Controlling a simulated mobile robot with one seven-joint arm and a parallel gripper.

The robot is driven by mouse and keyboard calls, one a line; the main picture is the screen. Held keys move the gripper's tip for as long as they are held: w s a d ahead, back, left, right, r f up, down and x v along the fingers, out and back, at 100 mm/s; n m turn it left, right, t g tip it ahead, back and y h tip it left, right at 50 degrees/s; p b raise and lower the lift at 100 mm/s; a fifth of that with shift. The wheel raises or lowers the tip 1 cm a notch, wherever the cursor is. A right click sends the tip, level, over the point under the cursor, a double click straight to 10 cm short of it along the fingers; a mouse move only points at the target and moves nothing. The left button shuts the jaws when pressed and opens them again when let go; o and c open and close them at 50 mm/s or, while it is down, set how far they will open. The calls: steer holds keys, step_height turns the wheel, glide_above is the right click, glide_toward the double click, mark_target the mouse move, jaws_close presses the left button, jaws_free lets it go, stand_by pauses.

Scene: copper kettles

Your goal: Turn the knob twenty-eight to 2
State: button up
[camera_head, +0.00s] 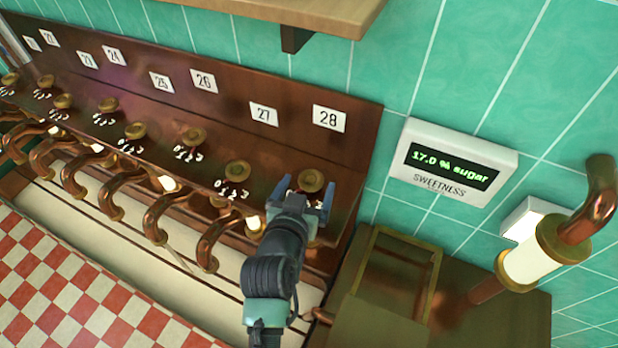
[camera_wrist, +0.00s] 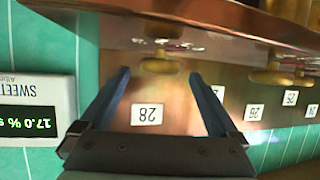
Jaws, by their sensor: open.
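The knob twenty-eight (camera_head: 311,180) is a round brass knob on the brown wooden panel, below the white label 28 (camera_head: 328,118). In the wrist view the knob (camera_wrist: 160,65) sits just beyond the fingertips, between their lines, and the label (camera_wrist: 147,114) appears upside down. My gripper (camera_head: 304,197) is open, with one blue finger on each side of the knob in the head view. The wrist view shows the gripper (camera_wrist: 159,73) empty, with both fingers apart. The knob's scale is partly hidden by my gripper, and its pointer setting cannot be read.
A neighbouring knob (camera_head: 237,171) under label 27 is close at left, in a row of similar knobs. Copper spouts (camera_head: 208,240) curve below. A sweetness display (camera_head: 450,163) reads 17.0 % sugar. A wooden shelf (camera_head: 290,12) overhangs above; a copper pipe (camera_head: 598,200) stands at right.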

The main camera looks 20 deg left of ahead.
steer(key=shift+x, duration=1)
steer(key=c, duration=1.4)
steer(key=shift+o, duration=0.2)
